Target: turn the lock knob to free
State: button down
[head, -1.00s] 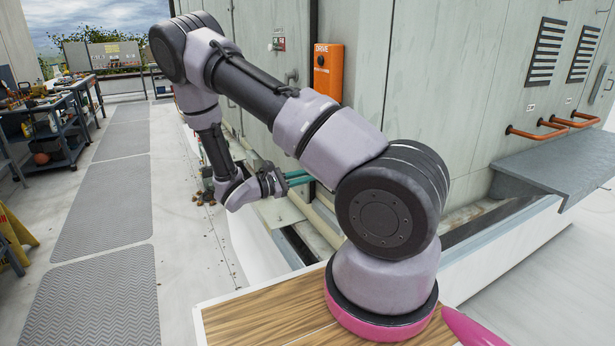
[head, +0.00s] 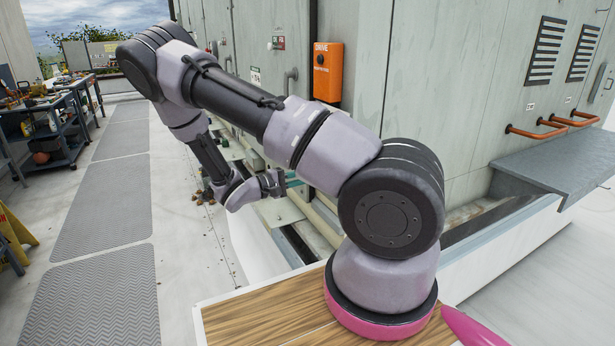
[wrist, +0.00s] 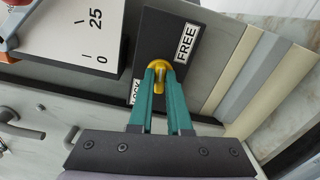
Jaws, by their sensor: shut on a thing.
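In the wrist view, the yellow lock knob (wrist: 158,68) sits on a dark plate (wrist: 164,24) between the FREE label (wrist: 186,43) and the LOCK label (wrist: 136,92). The green fingers of my gripper (wrist: 160,78) are shut on the knob. The fingers cover part of the knob and of the LOCK label. I cannot tell clearly which label the knob points to. In the head view, my gripper (head: 287,182) is low beside the grey cabinet, and my own arm hides much of that area; the knob is not visible there.
A white scale panel (wrist: 75,35) marked 0 and 25 lies left of the plate in the wrist view. In the head view, an orange DRIVE box (head: 328,72) is on the cabinet wall (head: 440,80). The walkway (head: 110,205) at left is clear.

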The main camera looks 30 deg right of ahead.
jog(key=shift+f+m, duration=0.1)
jog(key=shift+m, duration=0.8)
jog(key=c, duration=0.9)
grip_release()
jog(key=shift+o, duration=0.2)
jog(key=shift+a, duration=0.1)
jog(key=a, duration=1)
jog(key=shift+s+a, duration=0.2)
jog(key=shift+a, duration=0.15)
